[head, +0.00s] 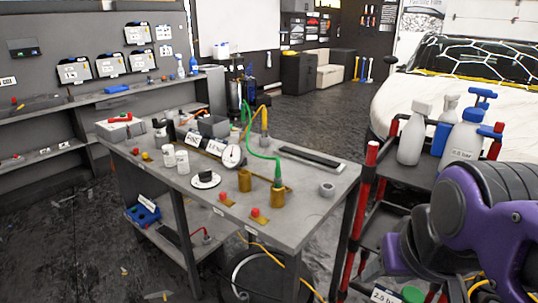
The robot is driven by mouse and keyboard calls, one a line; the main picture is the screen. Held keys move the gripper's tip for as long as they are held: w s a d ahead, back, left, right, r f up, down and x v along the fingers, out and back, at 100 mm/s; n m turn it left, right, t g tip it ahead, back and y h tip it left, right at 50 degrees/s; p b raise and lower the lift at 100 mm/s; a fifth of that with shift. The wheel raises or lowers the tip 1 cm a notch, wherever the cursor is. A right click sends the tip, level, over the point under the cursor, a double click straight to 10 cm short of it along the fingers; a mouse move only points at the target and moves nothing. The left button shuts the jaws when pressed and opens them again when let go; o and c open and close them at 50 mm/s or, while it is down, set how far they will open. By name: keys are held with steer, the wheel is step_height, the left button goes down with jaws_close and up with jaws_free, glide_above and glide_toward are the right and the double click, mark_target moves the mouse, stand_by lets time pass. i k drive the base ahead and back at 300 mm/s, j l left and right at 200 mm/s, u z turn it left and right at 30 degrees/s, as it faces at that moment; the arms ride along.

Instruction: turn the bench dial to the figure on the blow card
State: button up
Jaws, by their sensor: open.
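The bench dial (205,180) is a white disc with a dark knob, lying near the front edge of the grey bench (310,210), left of the middle. Its setting is too small to read. A round white gauge (232,156) stands behind it. Two small lettered cards (193,139) (216,148) stand side by side behind the dial. I cannot read them surely or tell which is the blow card. My purple and dark arm (480,215) fills the lower right, apart from the dial. No gripper fingers can be made out.
White jars (182,161) stand left. A red-posted cart (405,170) with spray bottles stands between bench and car (460,100). A yellow cable lies on the floor.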

mark_target(205, 176)
steer(key=i+j+z, duration=0.15)
steer(key=j, duration=0.25)
steer(key=i+j+z, duration=0.15)
steer(key=j, duration=0.25)
steer(key=i+j, duration=0.1)
steer(key=j, duration=0.45)
steer(key=i+j+z, duration=0.15)
steer(key=j, duration=0.35)
steer(key=i+j, duration=0.1)
steer(key=j, duration=0.45)
